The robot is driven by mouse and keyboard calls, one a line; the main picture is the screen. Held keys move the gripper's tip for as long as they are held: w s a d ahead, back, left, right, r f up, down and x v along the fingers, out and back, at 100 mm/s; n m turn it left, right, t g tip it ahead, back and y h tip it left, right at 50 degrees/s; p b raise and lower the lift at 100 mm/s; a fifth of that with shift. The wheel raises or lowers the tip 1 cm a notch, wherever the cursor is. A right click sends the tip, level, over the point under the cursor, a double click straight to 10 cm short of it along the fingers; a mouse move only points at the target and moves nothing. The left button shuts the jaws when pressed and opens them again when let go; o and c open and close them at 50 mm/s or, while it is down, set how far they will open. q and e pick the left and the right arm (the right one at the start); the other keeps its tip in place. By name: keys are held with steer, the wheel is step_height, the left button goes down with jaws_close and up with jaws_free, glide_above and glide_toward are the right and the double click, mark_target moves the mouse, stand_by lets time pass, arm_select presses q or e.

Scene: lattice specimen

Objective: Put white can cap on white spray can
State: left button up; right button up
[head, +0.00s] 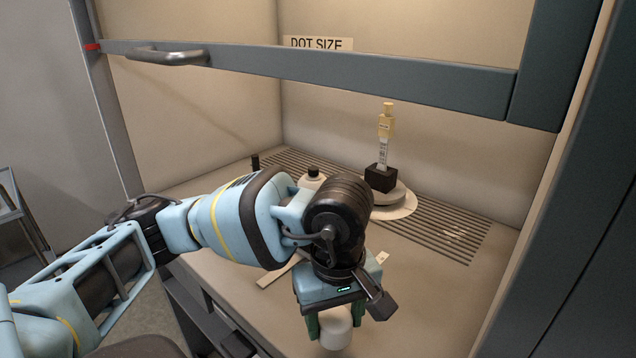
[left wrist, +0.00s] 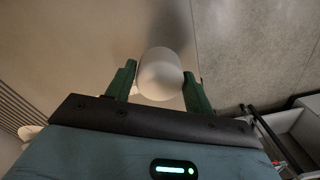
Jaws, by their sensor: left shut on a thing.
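A white rounded cap (left wrist: 160,76) sits between the green fingers of my left gripper (left wrist: 160,70), which is shut on it. In the head view the cap (head: 337,330) hangs below the left gripper (head: 330,318), above the front part of the bench. A white container with a black top (head: 312,178), which looks like the spray can, stands at the back of the bench. Its lower part is hidden behind my left arm, well away from the cap. My right gripper is not in view.
A black block holding a yellow-topped syringe-like item (head: 385,135) stands on a round white base (head: 398,205) at back right. A small dark object (head: 255,163) stands at back left. The raised sash with its handle (head: 165,56) crosses above. A slotted grille (head: 450,235) lines the back.

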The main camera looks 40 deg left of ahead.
arm_select(q)
steer(key=m, duration=0.2)
steer(key=w+m, duration=0.1)
steer(key=shift+w+d+f+m, duration=0.1)
steer(key=shift+d+f+m, duration=0.05)
steer(key=shift+f+m, duration=0.15)
steer(key=m, duration=0.1)
steer(key=w+m, duration=0.1)
steer(key=m, duration=0.1)
steer(key=shift+w+f, duration=0.2)
steer(key=shift+f, duration=0.15)
steer(key=m, duration=0.1)
steer(key=w+m, duration=0.1)
steer(key=m, duration=0.1)
steer(key=f+m, duration=0.1)
steer(key=m, duration=0.1)
steer(key=shift+w, duration=0.35)
steer(key=shift+d, duration=0.1)
